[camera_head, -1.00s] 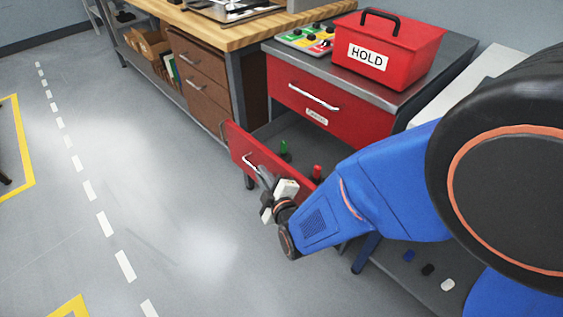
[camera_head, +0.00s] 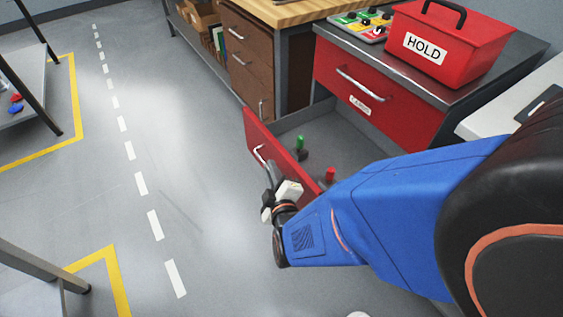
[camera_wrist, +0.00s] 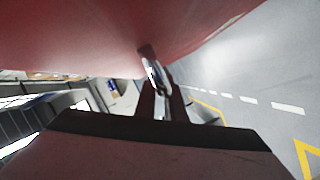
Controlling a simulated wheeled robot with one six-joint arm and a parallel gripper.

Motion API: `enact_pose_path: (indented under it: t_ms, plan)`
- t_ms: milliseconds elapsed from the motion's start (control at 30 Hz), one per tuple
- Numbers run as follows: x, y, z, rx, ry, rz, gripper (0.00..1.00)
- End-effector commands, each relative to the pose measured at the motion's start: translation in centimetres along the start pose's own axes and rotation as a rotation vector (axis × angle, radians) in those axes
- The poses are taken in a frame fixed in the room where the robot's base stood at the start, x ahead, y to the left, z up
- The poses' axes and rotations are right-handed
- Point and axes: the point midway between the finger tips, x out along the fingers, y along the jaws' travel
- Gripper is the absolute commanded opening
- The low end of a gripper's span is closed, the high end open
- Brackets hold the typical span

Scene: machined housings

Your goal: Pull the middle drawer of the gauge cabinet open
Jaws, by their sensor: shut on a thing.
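The gauge cabinet (camera_head: 345,103) has red drawer fronts and a grey top. Its upper drawer is closed, with a silver handle and a small label. The drawer below it (camera_head: 262,138) stands well out, and its inside shows a green-topped gauge (camera_head: 301,146) and a red-topped one (camera_head: 330,175). My gripper (camera_head: 270,189) is at the front of this open drawer, shut on its silver handle (camera_head: 260,156). In the wrist view the handle (camera_wrist: 156,74) lies between the fingers, close under the red front. My arm hides the drawer's right part and whatever is below.
A red HOLD box (camera_head: 440,42) and a tray of coloured buttons (camera_head: 362,24) stand on the cabinet. A brown drawer unit (camera_head: 247,55) under a wooden bench is to the left. Open floor with a dashed white line lies left; a grey table (camera_head: 30,85) stands further left.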

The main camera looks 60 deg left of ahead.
Motion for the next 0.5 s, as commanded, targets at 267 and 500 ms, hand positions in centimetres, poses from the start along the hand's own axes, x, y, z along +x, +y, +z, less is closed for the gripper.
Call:
enact_pose_path:
  t_ms: [267, 500]
  plan:
    - [-0.01, -0.05, 0.06, 0.000, -0.001, -0.001, 0.17]
    - [-0.75, -0.01, -0.01, 0.000, 0.000, 0.000, 0.17]
